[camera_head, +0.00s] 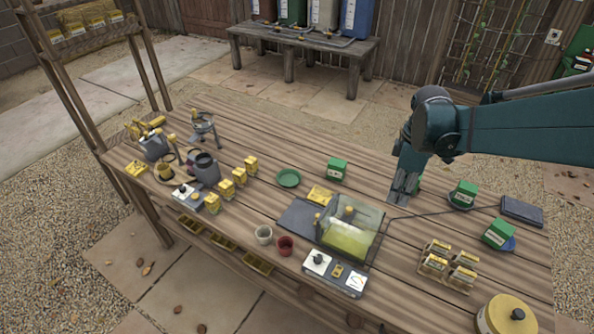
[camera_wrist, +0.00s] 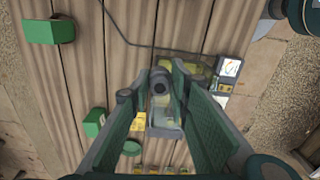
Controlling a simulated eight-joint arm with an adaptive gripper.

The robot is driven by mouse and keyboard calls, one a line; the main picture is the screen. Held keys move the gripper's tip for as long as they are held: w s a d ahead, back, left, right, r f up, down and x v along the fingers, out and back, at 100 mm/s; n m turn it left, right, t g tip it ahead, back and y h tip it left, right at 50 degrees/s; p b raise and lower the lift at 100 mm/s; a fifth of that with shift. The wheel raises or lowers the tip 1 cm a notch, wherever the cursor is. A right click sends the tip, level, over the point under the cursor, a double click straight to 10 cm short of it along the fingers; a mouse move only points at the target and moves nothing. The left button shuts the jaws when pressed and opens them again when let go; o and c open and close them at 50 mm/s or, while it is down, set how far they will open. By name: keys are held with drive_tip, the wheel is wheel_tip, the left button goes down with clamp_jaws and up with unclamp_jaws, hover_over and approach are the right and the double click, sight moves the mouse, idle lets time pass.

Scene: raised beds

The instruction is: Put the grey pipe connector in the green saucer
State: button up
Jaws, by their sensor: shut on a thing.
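My gripper (camera_head: 402,192) is above the right half of the wooden table in the head view. In the wrist view, its fingers (camera_wrist: 160,76) are closed around a small dark grey piece with a round opening, which looks like the grey pipe connector (camera_wrist: 160,86). I cannot make out the connector in the head view. The green saucer (camera_head: 289,178) lies on the table left of my gripper, apart from it, and looks empty. It also shows in the wrist view (camera_wrist: 132,148), low and partly behind a finger.
A green box (camera_head: 336,169) and a yellow packet (camera_head: 321,195) stand near the saucer. A clear case (camera_head: 350,231) with yellow-green contents stands between my gripper and the table's front. More green boxes (camera_head: 464,192) are at right. A dark cable crosses the table.

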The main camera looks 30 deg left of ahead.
drive_tip(key=w+a, duration=0.3)
drive_tip(key=a, duration=0.4)
drive_tip(key=w+a, duration=0.3)
drive_tip(key=a, duration=0.4)
drive_tip(key=n+p, duration=0.2)
hover_over(289, 180)
wheel_tip(289, 180, down, 9)
drive_tip(key=shift+f+b, duration=0.4)
drive_tip(key=shift+f, duration=2.7)
drive_tip(key=shift+f, duration=1.85)
